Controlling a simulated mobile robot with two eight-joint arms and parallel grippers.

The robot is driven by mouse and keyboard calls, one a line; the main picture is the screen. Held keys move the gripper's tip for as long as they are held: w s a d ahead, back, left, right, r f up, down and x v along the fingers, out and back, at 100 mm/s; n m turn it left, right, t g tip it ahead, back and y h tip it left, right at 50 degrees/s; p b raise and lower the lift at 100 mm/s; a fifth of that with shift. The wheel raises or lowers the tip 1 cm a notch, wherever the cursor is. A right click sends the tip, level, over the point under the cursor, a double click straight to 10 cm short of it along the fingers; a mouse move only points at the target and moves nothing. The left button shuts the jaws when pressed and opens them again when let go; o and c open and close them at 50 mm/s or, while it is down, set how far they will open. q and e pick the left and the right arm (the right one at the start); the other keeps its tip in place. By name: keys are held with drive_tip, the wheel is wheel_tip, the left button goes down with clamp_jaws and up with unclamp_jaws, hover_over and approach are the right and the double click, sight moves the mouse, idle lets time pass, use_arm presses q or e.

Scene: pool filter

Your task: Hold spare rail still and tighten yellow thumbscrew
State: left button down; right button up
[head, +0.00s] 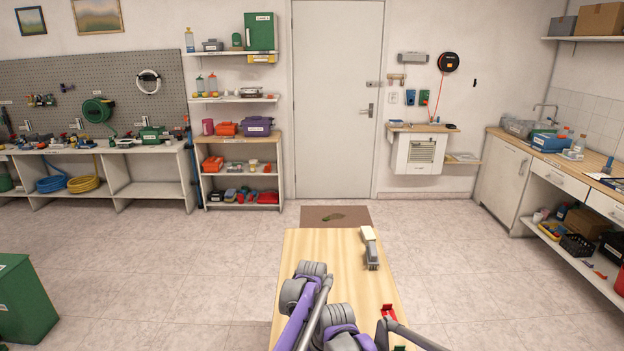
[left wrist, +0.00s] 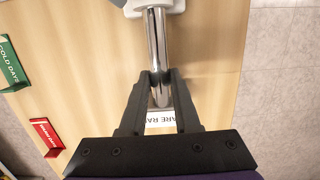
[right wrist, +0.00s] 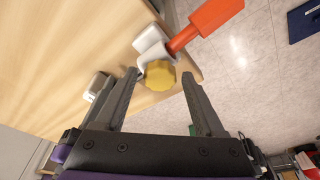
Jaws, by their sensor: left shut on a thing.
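The spare rail is a shiny chrome bar (left wrist: 157,40) running along the wooden table in the left wrist view. My left gripper (left wrist: 161,84) is shut on it near a white label (left wrist: 160,118), partly hidden by the fingers. The yellow thumbscrew (right wrist: 160,74) is a lobed knob at the table's corner in the right wrist view. It sits beside a white fitting (right wrist: 151,42). My right gripper (right wrist: 160,80) is open, with its fingertips on either side of the thumbscrew; contact cannot be told. The head view hides both grippers and the thumbscrew behind my arms.
An orange-red bar (right wrist: 208,22) sticks out past the fitting. A green sign (left wrist: 12,65) and a red sign (left wrist: 47,136) stand on the wooden table (head: 318,250). A white-and-grey object (head: 369,250) lies at its far end.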

use_arm(q)
drive_tip(key=shift+f, duration=0.2)
use_arm(e)
drive_tip(key=shift+r, duration=3.15)
use_arm(q)
drive_tip(key=shift+s+d+r, duration=0.1)
drive_tip(key=shift+d, duration=0.1)
use_arm(e)
drive_tip(key=s+v, duration=0.1)
drive_tip(key=v, duration=0.6)
drive_tip(key=shift+a+f, duration=0.1)
drive_tip(key=shift+f, duration=0.05)
use_arm(q)
drive_tip(key=c, duration=0.6)
unclamp_jaws()
drive_tip(key=shift+a+r, duration=0.1)
drive_tip(key=shift+o, duration=0.2)
drive_tip(key=shift+r, duration=0.15)
